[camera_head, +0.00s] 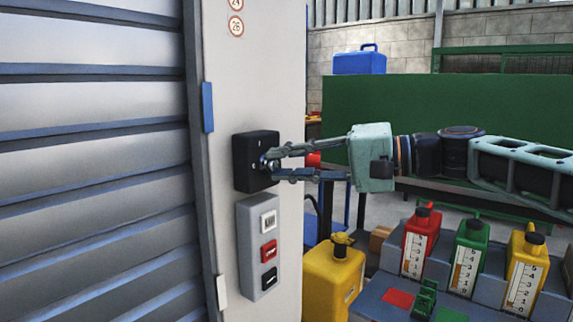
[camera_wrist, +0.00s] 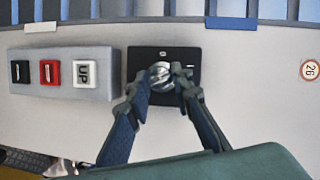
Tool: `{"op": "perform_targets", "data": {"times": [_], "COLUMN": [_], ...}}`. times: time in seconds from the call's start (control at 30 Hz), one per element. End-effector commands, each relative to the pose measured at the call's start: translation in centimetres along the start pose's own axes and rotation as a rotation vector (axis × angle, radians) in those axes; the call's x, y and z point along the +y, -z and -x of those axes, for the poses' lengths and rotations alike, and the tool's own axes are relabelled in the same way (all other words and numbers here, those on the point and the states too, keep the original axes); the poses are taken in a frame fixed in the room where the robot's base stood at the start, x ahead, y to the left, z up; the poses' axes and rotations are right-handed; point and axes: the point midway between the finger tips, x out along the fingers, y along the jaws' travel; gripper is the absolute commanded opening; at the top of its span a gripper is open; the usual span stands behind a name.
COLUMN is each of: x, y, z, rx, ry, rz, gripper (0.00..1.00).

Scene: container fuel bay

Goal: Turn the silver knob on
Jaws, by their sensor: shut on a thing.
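The silver knob (camera_wrist: 160,75) sits at the centre of a black square switch box (camera_head: 243,163) on the light grey door-side panel. In the head view the knob (camera_head: 265,162) is mostly hidden by my fingertips. My gripper (camera_head: 274,164) reaches in from the right, level with the knob. In the wrist view my gripper (camera_wrist: 163,83) has one finger on each side of the knob, shut on it. A small white mark shows on the black box face above the knob in the wrist view.
A grey button box (camera_head: 245,250) with white, red and black buttons hangs just below the switch box. A ribbed shutter (camera_head: 95,150) is at left. A yellow can (camera_head: 333,275) and red, green and yellow jugs (camera_head: 471,254) stand below my arm at right.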

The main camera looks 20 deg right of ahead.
Motion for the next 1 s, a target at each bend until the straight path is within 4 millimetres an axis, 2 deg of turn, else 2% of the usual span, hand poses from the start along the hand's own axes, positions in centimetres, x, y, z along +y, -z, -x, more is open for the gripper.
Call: {"op": "perform_targets", "data": {"times": [0.3,0.33,0.47,0.77,0.87,1.0], "x": [-0.1,-0.1,0.0,0.0,0.0,-0.1], "y": [0.1,0.1,0.0,0.0,0.1,0.2], "z": [0.0,0.0,0.0,0.2,1.0,3.5], "rx": [0.002,0.002,0.001,0.001,0.002,0.006], "ry": [0.002,0.002,0.001,0.001,0.002,0.003], "rz": [-0.003,-0.003,-0.002,-0.001,-0.002,0.000], "gripper": [0.00,0.24,0.38,0.38,0.38,0.38]}}
